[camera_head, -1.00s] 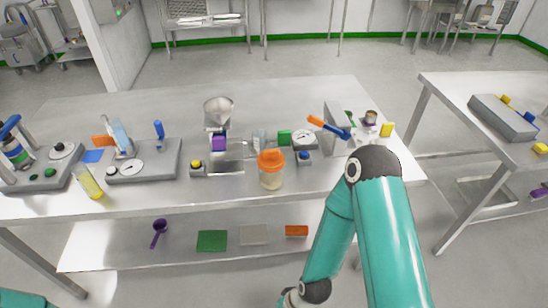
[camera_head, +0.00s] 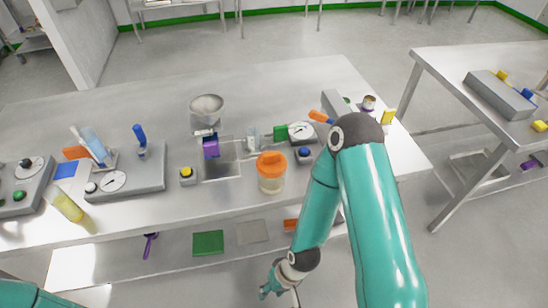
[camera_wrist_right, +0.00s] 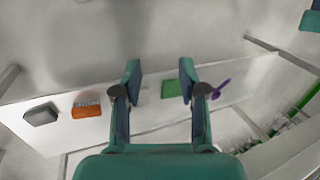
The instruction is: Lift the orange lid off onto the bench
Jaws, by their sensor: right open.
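The orange lid (camera_head: 272,160) sits on a clear jar with pale contents (camera_head: 271,184), upright near the front edge of the bench (camera_head: 330,185). My right gripper (camera_head: 268,291) is low in front of the bench, below the jar and apart from it. In the right wrist view the right gripper (camera_wrist_right: 160,68) is open with nothing between its fingers, and the lid is not recognisable there. Part of my left arm shows at the bottom left of the head view, but its gripper is out of frame.
A lower shelf holds a green mat (camera_head: 208,243). Bare bench lies in front of the jar.

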